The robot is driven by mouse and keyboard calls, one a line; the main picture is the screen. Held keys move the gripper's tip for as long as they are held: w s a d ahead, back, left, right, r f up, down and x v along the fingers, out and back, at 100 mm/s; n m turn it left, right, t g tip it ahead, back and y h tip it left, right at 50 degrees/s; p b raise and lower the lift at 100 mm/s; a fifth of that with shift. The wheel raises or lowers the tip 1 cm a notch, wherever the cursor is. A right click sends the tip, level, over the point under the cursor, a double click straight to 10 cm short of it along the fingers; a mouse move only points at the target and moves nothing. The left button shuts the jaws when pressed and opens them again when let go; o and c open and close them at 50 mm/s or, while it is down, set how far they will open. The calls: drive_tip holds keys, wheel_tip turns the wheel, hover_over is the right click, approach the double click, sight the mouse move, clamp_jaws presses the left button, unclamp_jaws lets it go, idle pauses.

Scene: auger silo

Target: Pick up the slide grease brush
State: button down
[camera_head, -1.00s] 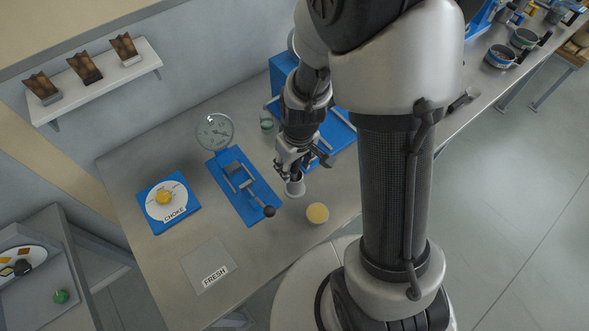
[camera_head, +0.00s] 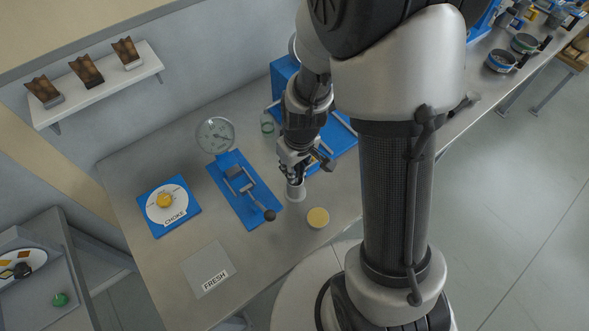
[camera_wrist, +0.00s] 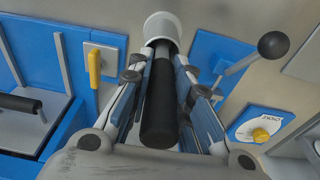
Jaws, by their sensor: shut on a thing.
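A blue fixture (camera_head: 228,172) with a dial gauge (camera_head: 214,135) and a black-knobbed lever stands left of the cup. A round yellow-topped tin (camera_head: 318,217) is near the bench's front edge. The CHOKE panel (camera_head: 152,218) is farther left. The FRESH mat (camera_head: 203,258) is bare.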

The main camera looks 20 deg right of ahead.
wheel_tip(320, 180, up, 20)
drive_tip(key=p, duration=0.5)
idle(0.4)
